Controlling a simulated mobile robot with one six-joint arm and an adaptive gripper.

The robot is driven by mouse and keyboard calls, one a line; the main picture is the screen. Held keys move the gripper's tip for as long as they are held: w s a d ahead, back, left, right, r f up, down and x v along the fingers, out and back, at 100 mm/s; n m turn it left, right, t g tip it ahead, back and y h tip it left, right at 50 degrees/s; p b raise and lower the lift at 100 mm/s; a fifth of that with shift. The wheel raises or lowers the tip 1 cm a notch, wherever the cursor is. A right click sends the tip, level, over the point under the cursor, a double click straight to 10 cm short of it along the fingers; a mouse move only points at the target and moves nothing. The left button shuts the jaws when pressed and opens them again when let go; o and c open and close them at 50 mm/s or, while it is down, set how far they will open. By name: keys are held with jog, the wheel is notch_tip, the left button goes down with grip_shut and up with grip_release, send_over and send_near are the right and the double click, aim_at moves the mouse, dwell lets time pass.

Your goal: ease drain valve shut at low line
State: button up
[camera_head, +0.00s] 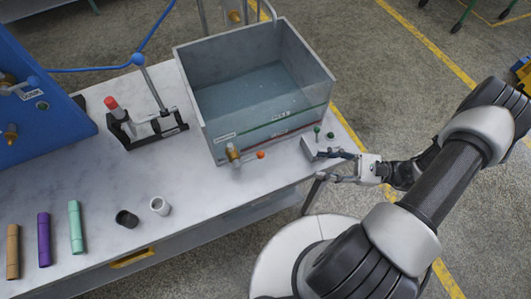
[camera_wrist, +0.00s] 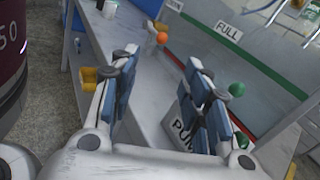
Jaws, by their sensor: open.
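The glass-walled tank (camera_head: 190,100) stands on the bench and holds bluish water. A green and a red line run along its front wall; a FULL label (camera_wrist: 228,31) shows in the wrist view. The brass drain valve (camera_head: 233,153) is on the tank's front wall near the bottom, with an orange lever tip (camera_head: 261,155) pointing right. The orange tip also shows in the wrist view (camera_wrist: 162,38), beyond the fingers. My gripper (camera_head: 334,166) is open and empty at the bench's right end, right of the valve and apart from it. The water level against the lines is unclear.
A grey pump box (camera_head: 310,147) with green knobs (camera_head: 317,129) sits close by my fingers, between gripper and tank. A black clamp stand (camera_head: 147,128) is left of the tank. Several coloured tubes (camera_head: 43,240) and two small cups (camera_head: 127,219) lie front left. The bench front near the valve is clear.

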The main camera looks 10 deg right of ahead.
aim_at(250, 159)
jog(key=b+x, duration=0.2)
jog(key=x, duration=1.5)
jog(key=shift+w+a+b, duration=0.15)
jog(key=shift+b, duration=0.15)
jog(key=shift+c, duration=0.6)
grip_shut()
